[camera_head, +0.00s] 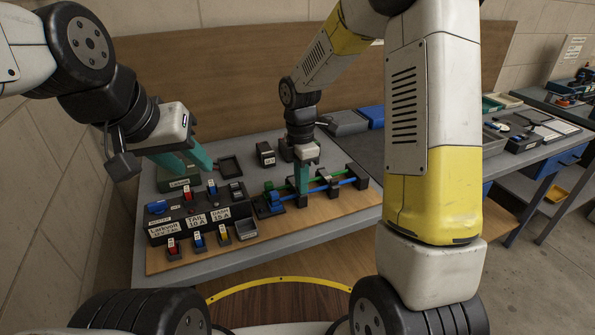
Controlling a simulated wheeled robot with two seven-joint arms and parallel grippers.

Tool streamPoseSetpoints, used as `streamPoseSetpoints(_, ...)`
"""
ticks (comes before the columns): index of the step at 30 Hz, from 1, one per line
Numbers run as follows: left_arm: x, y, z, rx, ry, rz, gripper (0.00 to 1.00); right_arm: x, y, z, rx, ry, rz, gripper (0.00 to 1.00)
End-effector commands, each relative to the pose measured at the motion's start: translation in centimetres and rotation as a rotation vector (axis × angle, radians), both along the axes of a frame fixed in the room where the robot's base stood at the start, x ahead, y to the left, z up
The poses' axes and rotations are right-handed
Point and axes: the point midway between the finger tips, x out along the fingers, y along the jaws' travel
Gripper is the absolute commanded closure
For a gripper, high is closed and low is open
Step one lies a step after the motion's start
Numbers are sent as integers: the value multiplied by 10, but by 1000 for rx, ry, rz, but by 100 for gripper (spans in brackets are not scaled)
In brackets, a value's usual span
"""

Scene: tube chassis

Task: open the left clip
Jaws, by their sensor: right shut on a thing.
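The tube chassis sits on a wooden board (350,206) on the grey table, with a blue tube (316,190) in front and a green tube (285,183) behind. Dark clips stand along the tubes; one clip (333,189) shows right of my right gripper. My right gripper (302,190) points down at the left part of the chassis, its teal fingers closed together. The left clip is at its fingertips and mostly hidden, so its lever position cannot be told.
A black fuse box (180,230) with red and blue fuses and labels stands left of the chassis. A dark tray (230,167) and a black block (265,153) lie behind.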

Motion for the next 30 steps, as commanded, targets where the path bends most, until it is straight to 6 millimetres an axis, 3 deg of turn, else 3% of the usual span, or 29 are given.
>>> streamPoseSetpoints(18, 0, 0, 0, 0, 0, 0, 64, 24, 7, 28, -130, 399, -1, 100)
streamPoseSetpoints(30, 0, 0, 0, 0, 0, 0, 64, 32, 10, 36, -172, 528, 0, 100)
